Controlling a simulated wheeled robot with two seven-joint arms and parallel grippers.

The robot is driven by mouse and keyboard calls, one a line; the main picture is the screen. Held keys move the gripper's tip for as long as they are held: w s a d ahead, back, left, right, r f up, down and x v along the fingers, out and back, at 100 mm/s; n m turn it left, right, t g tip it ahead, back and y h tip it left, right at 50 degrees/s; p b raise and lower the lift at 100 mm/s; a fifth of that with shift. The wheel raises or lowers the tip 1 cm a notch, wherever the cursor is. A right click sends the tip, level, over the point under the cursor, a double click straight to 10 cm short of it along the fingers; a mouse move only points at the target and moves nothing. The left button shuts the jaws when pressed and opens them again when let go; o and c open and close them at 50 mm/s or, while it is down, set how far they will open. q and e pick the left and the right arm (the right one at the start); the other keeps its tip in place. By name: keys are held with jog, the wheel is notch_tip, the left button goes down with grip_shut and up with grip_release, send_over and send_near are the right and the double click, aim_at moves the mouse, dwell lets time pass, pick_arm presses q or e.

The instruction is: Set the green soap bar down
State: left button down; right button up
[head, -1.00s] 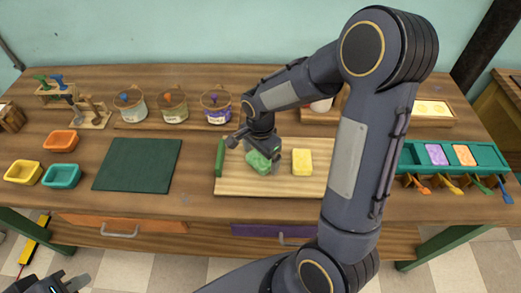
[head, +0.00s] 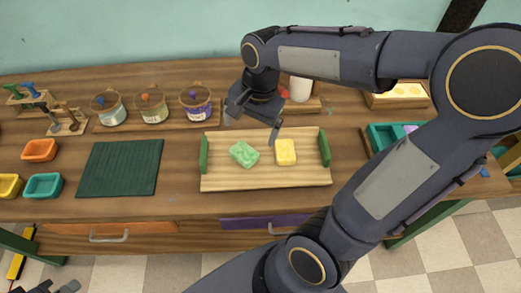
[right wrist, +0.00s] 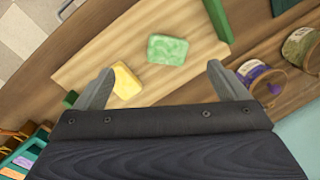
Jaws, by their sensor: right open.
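The green soap bar (head: 244,154) lies on a wooden tray (head: 225,180) with green end handles, left of a yellow soap bar (head: 285,151). They do not touch. In the right wrist view the green soap bar (right wrist: 167,50) lies beyond the fingers, with the yellow bar (right wrist: 126,82) near the left finger. My right gripper (head: 252,125) is open and empty, raised above the back of the tray and clear of both bars. My left gripper (head: 58,288) shows only in part at the bottom left corner; its jaw state is unclear.
A dark green mat (head: 118,168) lies left of the tray, with an orange dish (head: 39,150) and a teal dish (head: 43,185) beyond it. Several jars stand behind, including a purple-labelled one (head: 197,104). My right arm covers much of the table's right side.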

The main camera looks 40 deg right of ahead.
jog(key=s+a+n+t+y, duration=0.2)
jog(key=s+a+n+t, duration=0.2)
jog(key=s+n, duration=0.6)
jog(key=s+r, duration=0.1)
jog(key=s, duration=0.1)
jog(key=shift+s, duration=0.3)
